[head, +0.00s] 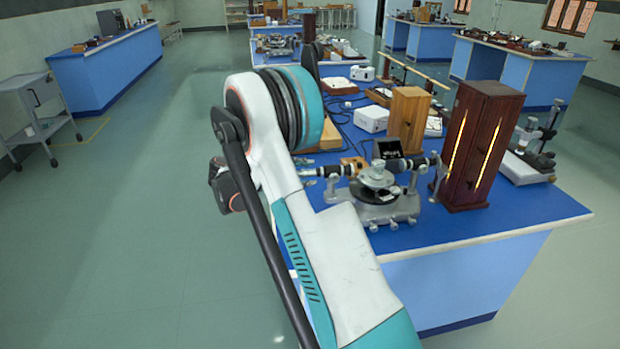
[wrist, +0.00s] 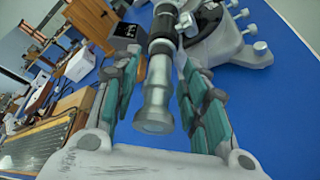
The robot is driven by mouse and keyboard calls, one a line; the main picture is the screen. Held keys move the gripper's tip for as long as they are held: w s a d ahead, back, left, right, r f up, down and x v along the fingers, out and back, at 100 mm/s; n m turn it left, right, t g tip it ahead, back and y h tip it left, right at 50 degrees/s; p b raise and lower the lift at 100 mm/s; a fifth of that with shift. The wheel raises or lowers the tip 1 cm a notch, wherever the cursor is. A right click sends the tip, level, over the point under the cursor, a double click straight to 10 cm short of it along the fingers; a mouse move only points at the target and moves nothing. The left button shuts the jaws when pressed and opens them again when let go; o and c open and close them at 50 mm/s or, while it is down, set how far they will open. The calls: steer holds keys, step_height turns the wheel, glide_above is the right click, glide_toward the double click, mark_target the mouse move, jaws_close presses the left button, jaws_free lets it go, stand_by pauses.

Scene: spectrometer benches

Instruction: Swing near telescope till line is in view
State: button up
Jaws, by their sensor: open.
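The spectrometer (head: 376,192) stands near the front edge of the blue bench, with a round table over its grey base. Its near telescope (head: 328,170) points left, towards my arm. In the wrist view the telescope (wrist: 156,85) is a grey and black tube, its eyepiece end towards me. My gripper (wrist: 160,62) is open, one teal-padded finger on each side of the tube, with gaps visible beside it. In the head view my arm hides most of the gripper. A small black box with faint markings (head: 387,148) stands behind the spectrometer; it also shows in the wrist view (wrist: 126,36).
A tall dark wooden lamp box (head: 482,150) with glowing slits stands to the right of the spectrometer. A lighter wooden box (head: 408,118) and a white box (head: 371,119) stand behind. Bare blue bench top lies at front right. Open floor lies left of the bench.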

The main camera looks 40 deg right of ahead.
steer(key=shift+x, duration=1.15)
jaws_close()
steer(key=shift+a, duration=0.1)
